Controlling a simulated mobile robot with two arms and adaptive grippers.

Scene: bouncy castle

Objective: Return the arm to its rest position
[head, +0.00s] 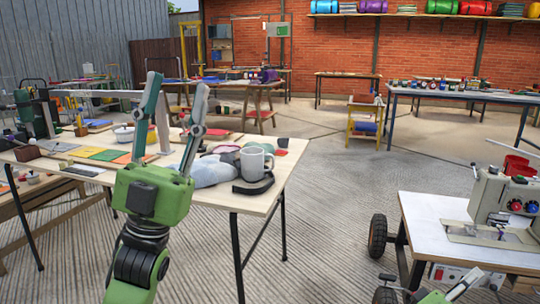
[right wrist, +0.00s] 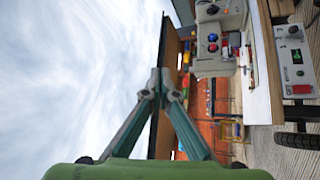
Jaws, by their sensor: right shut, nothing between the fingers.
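My left gripper (head: 178,84) stands upright in front of the wooden table in the head view, its two fingers apart and nothing between them. My right gripper (right wrist: 160,80) shows in the right wrist view with its fingertips together and nothing held. In the head view only a small part of my right gripper (head: 466,286) shows at the bottom right edge, in front of the sewing machine cart; the rest is cut off. The right wrist view is turned on its side, with sky filling its left half.
At right stands a wheeled cart (head: 425,215) with a sewing machine (head: 505,200), also in the right wrist view (right wrist: 218,40). The floor (head: 335,220) between them is clear.

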